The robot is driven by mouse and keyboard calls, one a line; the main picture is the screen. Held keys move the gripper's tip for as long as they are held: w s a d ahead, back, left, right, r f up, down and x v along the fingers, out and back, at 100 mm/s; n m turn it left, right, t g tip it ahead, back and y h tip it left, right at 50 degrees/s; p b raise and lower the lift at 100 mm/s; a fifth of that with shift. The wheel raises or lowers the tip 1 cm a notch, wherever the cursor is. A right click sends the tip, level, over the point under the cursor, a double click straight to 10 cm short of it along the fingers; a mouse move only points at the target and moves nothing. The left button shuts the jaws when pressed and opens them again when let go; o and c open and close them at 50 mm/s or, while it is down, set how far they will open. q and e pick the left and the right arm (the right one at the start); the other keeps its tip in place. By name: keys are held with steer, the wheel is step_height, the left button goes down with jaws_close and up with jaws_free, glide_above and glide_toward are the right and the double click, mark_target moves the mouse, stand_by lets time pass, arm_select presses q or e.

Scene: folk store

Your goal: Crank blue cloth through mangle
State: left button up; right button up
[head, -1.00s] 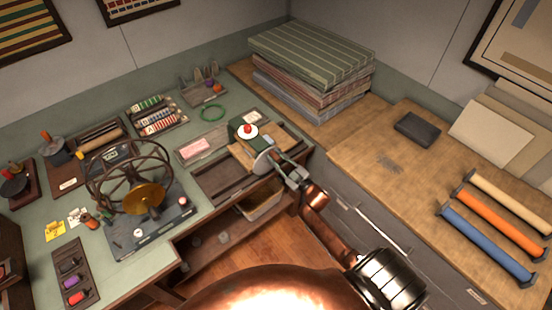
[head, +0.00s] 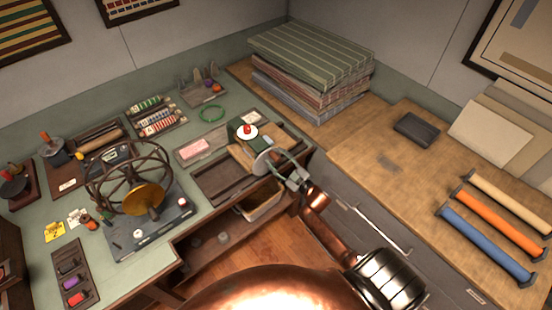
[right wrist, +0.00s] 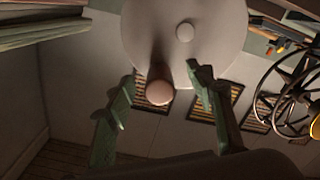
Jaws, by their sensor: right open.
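The mangle (head: 241,130) is a small green machine on a wooden bed with a red knob on a white disc on top. Its grey crank wheel (head: 262,163) faces the front. My right gripper (head: 274,164) is open at this wheel. In the right wrist view the pale wheel (right wrist: 183,60) fills the top middle, and a pinkish crank handle (right wrist: 159,93) shows between the open green fingers of my right gripper (right wrist: 161,78), with gaps visible on both sides. I cannot make out a blue cloth in the mangle. My left gripper is not in view.
A spoked wheel with a brass disc (head: 145,199) stands left of the mangle. Folded striped fabrics (head: 312,55) are stacked behind. Blue (head: 485,244), orange (head: 503,225) and cream rolls lie on the wooden counter at right. A dark block (head: 416,129) sits there too.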

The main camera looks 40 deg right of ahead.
steer(key=shift+s+d+p, duration=0.15)
steer(key=shift+s+p, duration=0.7)
steer(key=shift+s, duration=1.15)
steer(key=s, duration=0.2)
steer(key=s+p, duration=0.1)
steer(key=s, duration=0.1)
steer(key=shift+s+d+p, duration=0.2)
steer(key=shift+s+p, duration=0.1)
